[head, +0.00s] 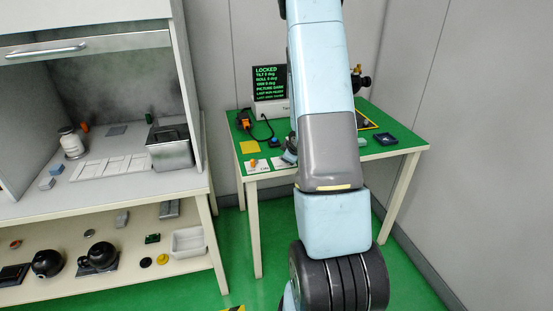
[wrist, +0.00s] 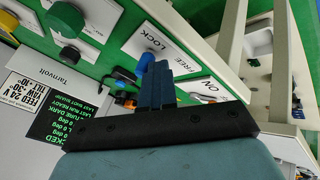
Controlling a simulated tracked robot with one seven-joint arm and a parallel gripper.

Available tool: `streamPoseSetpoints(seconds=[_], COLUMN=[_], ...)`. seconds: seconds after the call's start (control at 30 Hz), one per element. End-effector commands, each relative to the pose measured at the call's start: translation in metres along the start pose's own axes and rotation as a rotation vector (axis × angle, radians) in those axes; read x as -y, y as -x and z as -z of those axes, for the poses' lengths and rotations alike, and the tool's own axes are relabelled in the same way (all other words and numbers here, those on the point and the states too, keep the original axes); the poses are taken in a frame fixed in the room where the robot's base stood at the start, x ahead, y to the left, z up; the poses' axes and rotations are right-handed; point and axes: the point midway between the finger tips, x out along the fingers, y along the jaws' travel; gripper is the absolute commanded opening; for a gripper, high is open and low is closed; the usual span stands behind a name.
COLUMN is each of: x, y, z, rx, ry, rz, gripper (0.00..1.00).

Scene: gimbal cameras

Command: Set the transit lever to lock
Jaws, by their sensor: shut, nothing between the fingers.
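In the wrist view, a white plate (wrist: 168,33) carries the words LOCK and FREE, upside down. A blue knob (wrist: 146,62), which looks like the transit lever, stands at its edge nearer the word LOCK. My gripper (wrist: 157,66) is shut and empty, its fingertips close beside the blue knob; I cannot tell whether they touch. The dark screen (head: 269,82) in the head view reads LOCKED in green, and part of the screen also shows in the wrist view (wrist: 65,125).
A fume hood bench (head: 110,195) stands at left.

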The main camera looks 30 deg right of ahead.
Motion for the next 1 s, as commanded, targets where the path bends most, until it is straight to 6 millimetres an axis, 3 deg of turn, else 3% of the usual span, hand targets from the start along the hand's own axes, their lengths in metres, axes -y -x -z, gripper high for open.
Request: streamPoseSetpoints(seconds=[0.3,0.73,1.0], x=[-0.003,-0.003,0.019], y=[-0.006,-0.006,0.005], z=[0.01,0.008,0.007], rx=[-0.001,0.003,0.007], ry=[-0.001,-0.006,-0.014], rz=[-0.002,-0.003,-0.005], gripper=[0.0,0.0,0.0])
